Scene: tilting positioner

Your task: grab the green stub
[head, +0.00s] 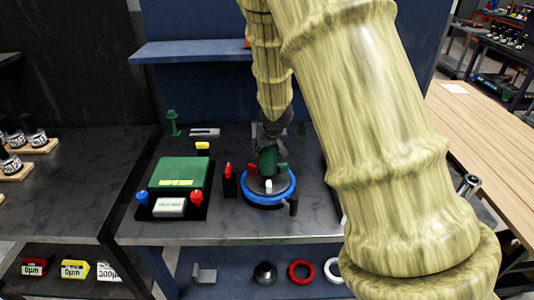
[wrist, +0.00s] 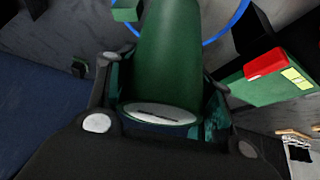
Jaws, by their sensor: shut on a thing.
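The green stub (head: 267,158) stands up from the middle of the round positioner with the blue ring (head: 248,198) on the bench. In the wrist view the stub (wrist: 168,55) is a thick dark green cylinder, and its pale, slotted end face is turned towards the camera. My gripper (head: 272,134) reaches it from above. In the wrist view my gripper (wrist: 163,90) has one finger on each side of the stub and is shut on it. The stub's lower end is still over the positioner; its seat is hard to make out.
Small red, green and white pieces sit around the stub on the positioner. A green box (head: 180,172) with blue and red knobs stands to the left, with a red upright piece (head: 228,172) between. A blue shelf (head: 190,50) is behind. My arm covers the right side.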

